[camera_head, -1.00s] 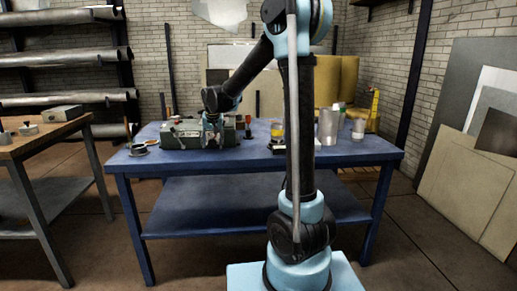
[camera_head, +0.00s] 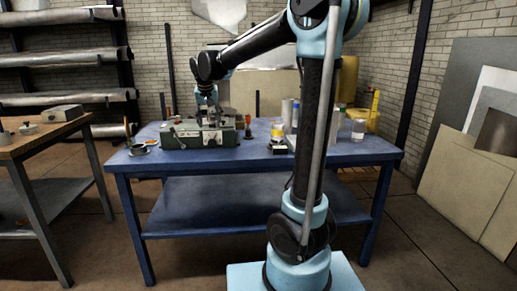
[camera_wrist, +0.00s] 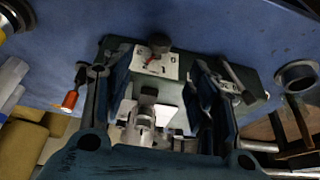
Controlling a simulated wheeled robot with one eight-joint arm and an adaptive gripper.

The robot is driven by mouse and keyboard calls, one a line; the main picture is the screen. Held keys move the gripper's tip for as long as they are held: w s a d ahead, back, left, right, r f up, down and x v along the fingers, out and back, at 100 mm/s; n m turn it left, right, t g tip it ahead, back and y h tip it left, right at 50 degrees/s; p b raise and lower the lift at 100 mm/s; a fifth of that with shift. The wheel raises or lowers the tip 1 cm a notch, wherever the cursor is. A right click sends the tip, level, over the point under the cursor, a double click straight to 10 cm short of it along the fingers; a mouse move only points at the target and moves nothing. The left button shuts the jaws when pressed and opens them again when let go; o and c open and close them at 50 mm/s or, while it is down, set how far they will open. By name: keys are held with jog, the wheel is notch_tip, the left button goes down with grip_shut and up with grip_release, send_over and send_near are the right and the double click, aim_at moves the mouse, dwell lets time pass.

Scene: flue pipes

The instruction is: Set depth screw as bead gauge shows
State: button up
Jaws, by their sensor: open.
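The green bead machine (camera_head: 200,138) sits on the blue bench at its left half. In the wrist view its dark body (camera_wrist: 262,108) runs across the picture under my gripper. A white marked plate (camera_wrist: 155,64) on it carries a dark round knob (camera_wrist: 158,41) with a red mark; its markings are too small to read. A silver cylindrical part (camera_wrist: 146,97) shows between my fingers, nearer the palm. I cannot tell which part is the depth screw. My gripper (camera_head: 208,112), also in the wrist view (camera_wrist: 160,72), is open and empty, pointing down over the machine.
The blue bench (camera_head: 330,153) has a red-handled tool (camera_head: 248,126) right of the machine and a round dish (camera_head: 139,149) left of it. A yellow-labelled container (camera_head: 278,130), a dark block (camera_head: 278,149) and a clear jar (camera_head: 358,129) stand farther right.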

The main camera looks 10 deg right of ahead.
jog(key=v, duration=0.4)
jog(key=s+d+f, duration=0.4)
jog(key=s+d, duration=0.5)
jog(key=s+d+f+g, duration=0.1)
jog(key=s+d+f, duration=0.4)
jog(key=s+d, duration=0.4)
jog(key=shift+s+d+f, duration=0.2)
jog(key=shift+s+f, duration=0.05)
jog(key=shift+s, duration=0.05)
jog(key=s+d+f, duration=0.3)
jog(key=s+f, duration=0.4)
jog(key=s, duration=0.1)
jog(key=s+d+f+g, duration=0.1)
jog(key=s+d+f, duration=0.2)
jog(key=s+f, duration=0.5)
jog(key=shift+n, duration=0.3)
jog(key=shift+w+f, duration=0.1)
jog(key=shift+f, duration=0.05)
